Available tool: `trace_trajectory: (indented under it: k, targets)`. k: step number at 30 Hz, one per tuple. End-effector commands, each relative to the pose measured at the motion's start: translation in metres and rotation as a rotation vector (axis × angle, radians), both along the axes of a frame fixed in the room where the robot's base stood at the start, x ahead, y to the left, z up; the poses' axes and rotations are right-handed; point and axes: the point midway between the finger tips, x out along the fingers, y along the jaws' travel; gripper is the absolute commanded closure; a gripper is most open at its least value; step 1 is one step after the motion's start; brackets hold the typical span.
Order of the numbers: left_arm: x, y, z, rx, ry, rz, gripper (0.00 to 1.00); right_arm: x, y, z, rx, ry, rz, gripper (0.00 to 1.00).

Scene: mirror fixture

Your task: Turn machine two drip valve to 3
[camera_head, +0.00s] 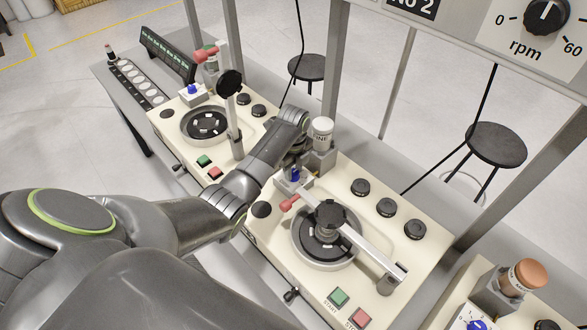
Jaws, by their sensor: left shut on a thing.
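Machine two (400,245) is the cream unit at the centre right, below a panel marked "No 2". Its drip valve (295,175) shows as a small blue knob at the back left corner, beside a grey block with a white bottle (322,132). My left gripper (295,162) reaches over from the left and is shut on the blue knob. The gripper and wrist hide most of the knob, and its scale numbers cannot be read. My right gripper is not in view.
An arm bar with a black knob (330,213) crosses the machine's round plate, with a red handle (289,203) close below the valve. Another machine (165,125) stands left, and another unit with an orange-capped bottle (527,275) right. A metal post (335,60) rises behind.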

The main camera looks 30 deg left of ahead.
Motion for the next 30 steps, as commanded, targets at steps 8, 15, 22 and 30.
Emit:
trace_trajectory:
  k: [8, 15, 22, 30]
  targets:
    - [0.0019, -0.0001, 0.0023, 0.0, -0.005, -0.264, 0.93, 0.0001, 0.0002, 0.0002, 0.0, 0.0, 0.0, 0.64]
    - [0.002, 0.0, 0.0024, 0.001, -0.006, -0.484, 0.93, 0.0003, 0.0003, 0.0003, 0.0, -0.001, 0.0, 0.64]
    - [0.0021, 0.0, 0.0026, 0.002, -0.006, -0.654, 0.93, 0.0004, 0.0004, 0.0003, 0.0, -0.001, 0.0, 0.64]
    - [0.0022, 0.0, 0.0028, 0.002, -0.006, -0.777, 0.93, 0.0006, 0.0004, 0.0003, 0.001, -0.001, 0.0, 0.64]
